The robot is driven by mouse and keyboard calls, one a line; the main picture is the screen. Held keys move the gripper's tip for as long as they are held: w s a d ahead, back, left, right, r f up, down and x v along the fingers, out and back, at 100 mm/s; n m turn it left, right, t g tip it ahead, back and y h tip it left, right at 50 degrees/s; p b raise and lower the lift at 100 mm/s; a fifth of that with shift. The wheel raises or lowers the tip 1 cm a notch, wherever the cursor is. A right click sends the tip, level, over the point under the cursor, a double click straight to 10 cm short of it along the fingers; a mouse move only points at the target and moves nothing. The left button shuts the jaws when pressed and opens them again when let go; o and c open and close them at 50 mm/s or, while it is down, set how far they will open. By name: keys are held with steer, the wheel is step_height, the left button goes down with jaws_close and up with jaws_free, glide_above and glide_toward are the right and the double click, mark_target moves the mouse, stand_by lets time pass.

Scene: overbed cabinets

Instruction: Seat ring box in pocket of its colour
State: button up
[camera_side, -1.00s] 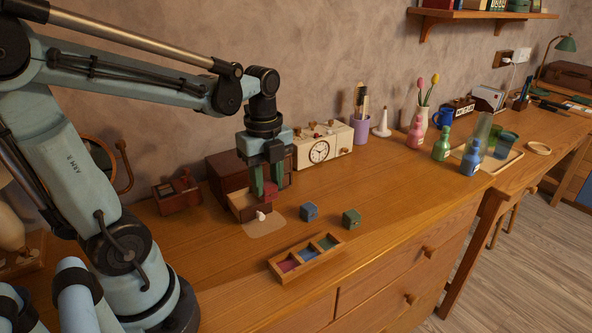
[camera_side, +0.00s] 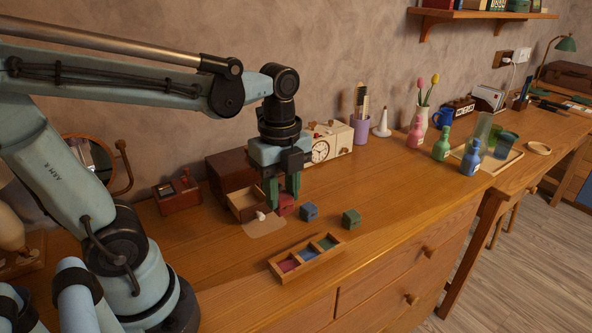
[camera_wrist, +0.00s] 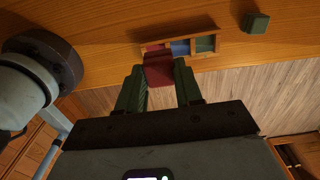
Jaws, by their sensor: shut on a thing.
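My gripper (camera_side: 283,201) is shut on a red ring box (camera_side: 287,203), just right of a small open drawer (camera_side: 245,203). The red ring box also shows between the fingers in the wrist view (camera_wrist: 159,72). A blue ring box (camera_side: 309,212) and a green ring box (camera_side: 351,218) sit on the desk to the right. The wooden tray (camera_side: 306,262) lies nearer the front edge, with red, blue and green pockets from left to right, all bare. In the wrist view the tray (camera_wrist: 219,43) lies beyond the held box, which partly hides it.
The small drawer juts from a dark wooden cabinet (camera_side: 228,172), over a pale mat (camera_side: 266,228). A clock box (camera_side: 328,143) stands behind my gripper. Bottles and cups are far right. The desk between the boxes and the tray is clear.

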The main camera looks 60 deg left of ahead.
steer(key=s+d, duration=0.8)
steer(key=d, duration=0.5)
steer(key=w+a+f, duration=0.2)
steer(key=a, duration=0.1)
steer(key=w+a+f, duration=0.2)
steer(key=a+f, duration=0.1)
steer(key=w+a+f, duration=0.2)
steer(key=a, duration=0.1)
steer(key=shift+w+a+f, duration=0.2)
steer(key=shift+w+a, duration=0.1)
steer(key=shift+f, duration=2)
steer(key=shift+f, duration=0.1)
steer(key=o, duration=1)
